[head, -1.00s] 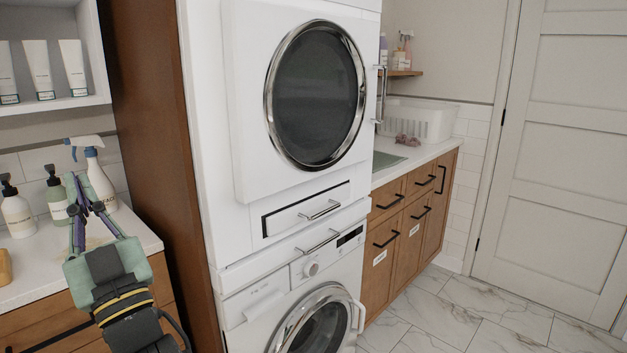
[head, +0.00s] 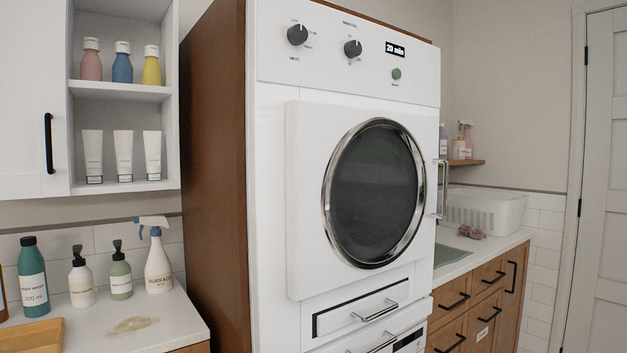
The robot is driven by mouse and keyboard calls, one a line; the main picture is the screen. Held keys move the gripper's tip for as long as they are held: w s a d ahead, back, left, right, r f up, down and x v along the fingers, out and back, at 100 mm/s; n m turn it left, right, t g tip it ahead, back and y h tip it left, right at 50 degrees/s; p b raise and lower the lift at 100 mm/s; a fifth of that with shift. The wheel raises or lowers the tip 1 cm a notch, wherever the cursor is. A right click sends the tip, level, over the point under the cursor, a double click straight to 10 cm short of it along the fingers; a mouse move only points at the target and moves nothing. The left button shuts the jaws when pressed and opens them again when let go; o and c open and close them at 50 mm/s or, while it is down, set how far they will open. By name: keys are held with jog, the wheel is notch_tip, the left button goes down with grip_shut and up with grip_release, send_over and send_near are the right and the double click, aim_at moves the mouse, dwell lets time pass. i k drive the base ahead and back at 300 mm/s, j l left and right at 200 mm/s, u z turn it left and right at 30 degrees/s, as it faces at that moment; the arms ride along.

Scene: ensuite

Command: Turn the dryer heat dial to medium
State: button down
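The white dryer (head: 306,250) stands in the middle of the head view, its round dark glass door (head: 374,190) closed. Its top panel has a left black dial (head: 297,35) and a right black dial (head: 353,48), each with small print around it. The print is too small to read surely, so I cannot confirm which is the heat dial or its setting. To their right are a display (head: 395,49) reading "20 min" and a green button (head: 396,74). My gripper is not in view.
A tall brown side panel (head: 215,170) flanks the dryer. The left counter (head: 165,318) holds several bottles and a beige smear, with shelves (head: 120,88) above. A sink counter (head: 490,245) with a white basket (head: 485,211) lies right.

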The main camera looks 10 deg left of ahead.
aim_at(297, 34)
jog(key=i+l+u, duration=0.2)
jog(key=l, duration=0.15)
jog(key=i+l+u, duration=0.2)
jog(key=l, duration=0.2)
jog(key=l+u, duration=0.2)
jog(key=l, duration=0.15)
jog(key=i+l+u, duration=0.2)
jog(key=l, duration=0.25)
jog(key=l+u, duration=0.15)
jog(key=l, duration=0.25)
